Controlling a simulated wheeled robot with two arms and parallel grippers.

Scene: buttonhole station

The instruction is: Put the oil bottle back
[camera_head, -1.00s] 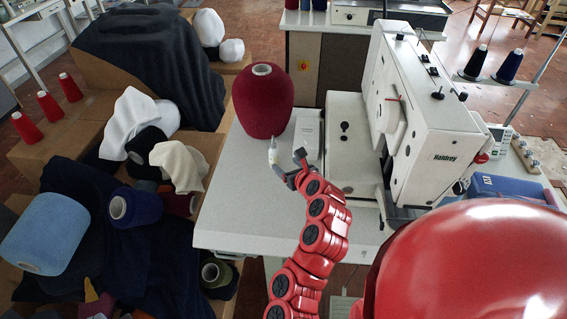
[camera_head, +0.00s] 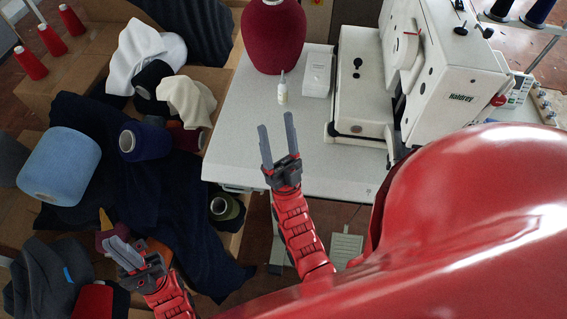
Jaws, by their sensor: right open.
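The oil bottle (camera_head: 282,92) is a small white bottle with a narrow tip. It stands upright on the pale table, in front of the dark red yarn cone and just left of a small white box. My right gripper (camera_head: 276,134) is open and empty over the table's front left part. Its fingers point toward the bottle, with a clear gap to it. My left gripper (camera_head: 123,251) is at the lower left, over the dark cloth and yarn, far from the bottle. Its two fingers show close together with nothing visible between them; their opening is unclear.
The pale table (camera_head: 237,140) also bears the red yarn cone (camera_head: 273,38), the white box (camera_head: 317,72) and a white sewing machine (camera_head: 452,90). A blue cone (camera_head: 60,168) and dark cloths lie on boxes at left. The table's front left part is clear.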

